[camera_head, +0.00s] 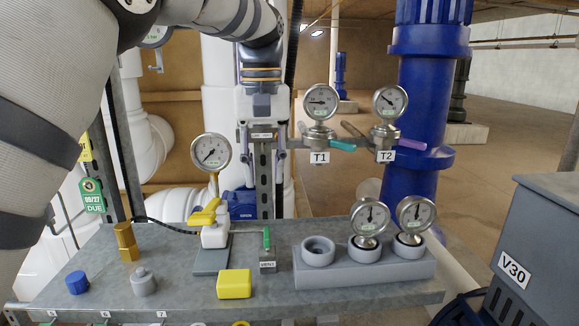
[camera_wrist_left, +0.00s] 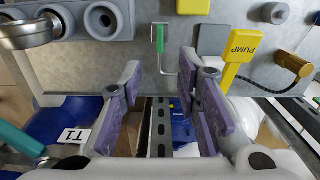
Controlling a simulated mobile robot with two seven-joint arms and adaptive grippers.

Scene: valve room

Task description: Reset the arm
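My left arm comes in from the upper left in the head view. Its gripper (camera_head: 262,148) points down in front of a grey metal post, above and behind the bench. In the left wrist view the two purple-grey fingers of this gripper (camera_wrist_left: 160,78) stand apart, with nothing held between them. The slotted post (camera_wrist_left: 160,128) shows behind the gap. A green-handled vent valve (camera_wrist_left: 159,40) lies beyond the fingertips, apart from them; it also shows on the bench in the head view (camera_head: 267,240). My right gripper is not in view.
The bench (camera_head: 195,300) carries a yellow block (camera_head: 234,284), a yellow pump lever (camera_head: 205,214) and a grey gauge holder (camera_head: 365,272) with two gauges and one empty socket. Valves T1 (camera_head: 319,140) and T2 (camera_head: 385,140) stand to the right. Box V30 (camera_head: 535,235) is at far right.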

